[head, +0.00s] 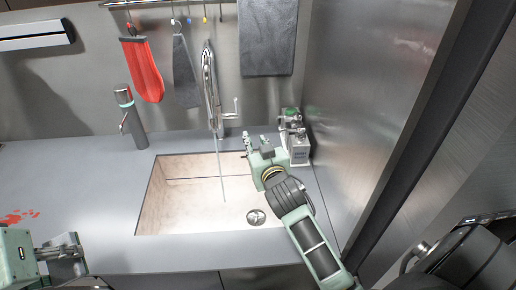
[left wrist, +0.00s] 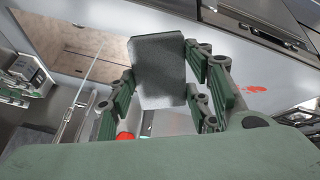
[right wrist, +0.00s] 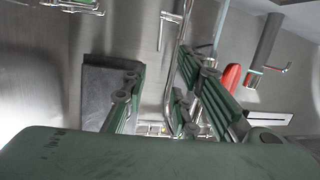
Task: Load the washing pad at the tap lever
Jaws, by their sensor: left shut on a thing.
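My left gripper (head: 60,257) is low at the left front corner of the head view. In the left wrist view its fingers are shut on a grey rectangular pad (left wrist: 158,70), held above the counter. The tap (head: 210,85) stands behind the sink, with a thin stream of water falling from it. My right gripper (head: 252,145) is over the sink's back right corner, in front of and below the lever. In the right wrist view its fingers (right wrist: 158,95) are apart, with no thing visibly gripped.
The sink (head: 180,200) lies open in the counter. A white box-like item (head: 299,151) stands just right of my right gripper. A dispenser (head: 130,112) stands left of the tap. Cloths hang from the rail behind. Red spots (head: 20,216) mark the left counter. A metal wall bounds the right.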

